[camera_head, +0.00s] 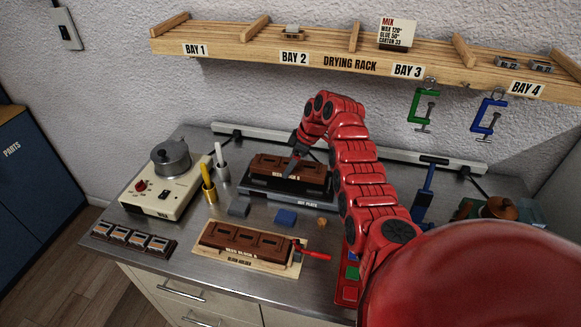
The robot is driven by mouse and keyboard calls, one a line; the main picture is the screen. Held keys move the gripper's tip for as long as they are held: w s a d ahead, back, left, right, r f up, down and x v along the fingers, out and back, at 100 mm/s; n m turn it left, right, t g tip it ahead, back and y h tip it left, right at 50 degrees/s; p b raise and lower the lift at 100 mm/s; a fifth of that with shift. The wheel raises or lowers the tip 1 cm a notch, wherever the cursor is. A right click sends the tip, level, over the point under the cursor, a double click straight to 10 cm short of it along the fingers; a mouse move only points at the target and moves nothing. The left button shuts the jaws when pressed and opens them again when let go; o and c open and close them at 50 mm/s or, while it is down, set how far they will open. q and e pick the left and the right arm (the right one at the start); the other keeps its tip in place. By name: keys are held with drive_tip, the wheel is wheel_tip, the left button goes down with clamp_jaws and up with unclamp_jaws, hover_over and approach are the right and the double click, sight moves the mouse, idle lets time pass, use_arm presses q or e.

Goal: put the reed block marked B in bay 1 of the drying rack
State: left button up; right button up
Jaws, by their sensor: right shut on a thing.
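The drying rack (222,36) is a wooden shelf along the back wall, with bays 1 to 4 labelled from left to right. Bay 1 (205,36), at its left end, looks empty. A brown reed block (268,163) sits on the dark hot plate (310,195) at the middle of the bench; its small label seems to end in B. My right gripper (291,170) is shut on this block from above, its fingers partly hiding it. A second brown reed block (245,240) lies in the block holder (283,262) in front, its letter unclear. My left gripper is out of view.
A cream pot heater (150,193) with a metal pot (171,156) stands at left, beside yellow and white upright tools. Small grey and blue pieces lie between the hot plate and holder. Green and blue clamps hang under the rack. A sign (395,34) stands near bay 3.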

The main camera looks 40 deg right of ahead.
wheel_tip(320, 180, down, 2)
drive_tip(key=shift+a+f, duration=0.1)
drive_tip(key=o, duration=1.5)
drive_tip(key=shift+s, duration=0.1)
